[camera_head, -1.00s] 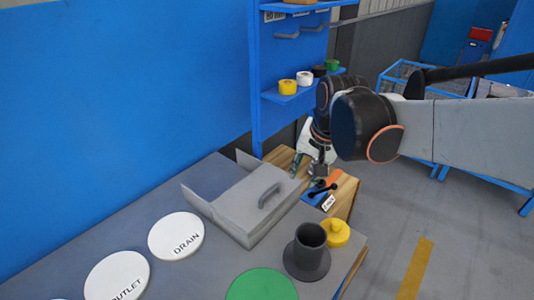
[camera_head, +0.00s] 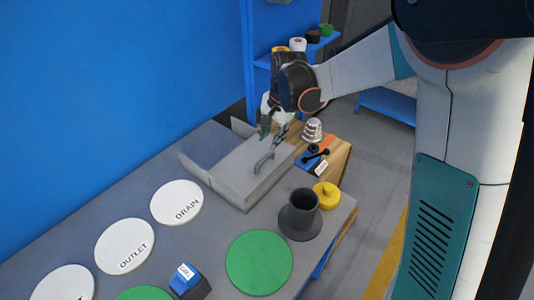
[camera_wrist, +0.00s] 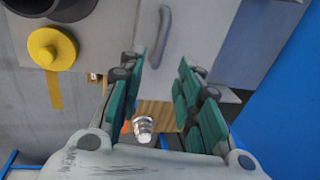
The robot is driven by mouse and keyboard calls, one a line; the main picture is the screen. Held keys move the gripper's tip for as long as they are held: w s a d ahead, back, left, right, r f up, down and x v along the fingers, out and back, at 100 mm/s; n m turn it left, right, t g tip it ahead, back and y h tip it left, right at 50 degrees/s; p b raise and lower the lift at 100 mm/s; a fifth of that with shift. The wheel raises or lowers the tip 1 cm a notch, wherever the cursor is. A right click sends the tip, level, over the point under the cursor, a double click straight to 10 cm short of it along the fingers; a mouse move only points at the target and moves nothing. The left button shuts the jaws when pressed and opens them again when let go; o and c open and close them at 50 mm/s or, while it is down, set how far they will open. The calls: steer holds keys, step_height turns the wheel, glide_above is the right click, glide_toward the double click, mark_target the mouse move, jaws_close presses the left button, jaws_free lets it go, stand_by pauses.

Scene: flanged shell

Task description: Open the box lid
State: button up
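The grey box (camera_head: 235,185) stands on the grey table, with its lid (camera_head: 250,168) lying flat between raised side walls. A grey bar handle (camera_head: 263,163) sits on the lid and also shows in the wrist view (camera_wrist: 161,36). My gripper (camera_head: 273,134) is above the far right edge of the box, close to the handle's far end. In the wrist view its two teal fingers (camera_wrist: 160,92) are spread apart with nothing between them. The handle lies ahead of the fingertips. I cannot tell the exact height gap.
A dark flanged shell (camera_head: 300,215) and a yellow knobbed part (camera_head: 326,194) stand right of the box. White labelled discs (camera_head: 124,246) and a green disc (camera_head: 258,262) lie in front. A silver ribbed part (camera_head: 312,130) is near the gripper. A blue shelf (camera_head: 280,62) rises behind.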

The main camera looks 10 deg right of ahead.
mark_target(266, 156)
steer(key=f, duration=0.2)
steer(key=f+b, duration=0.1)
steer(key=f, duration=0.2)
steer(key=w+a+f+b, duration=0.1)
steer(key=f, duration=0.2)
steer(key=shift+w+a+f, duration=0.1)
steer(key=shift+f, duration=0.15)
steer(key=shift+c, duration=0.5)
jaws_close()
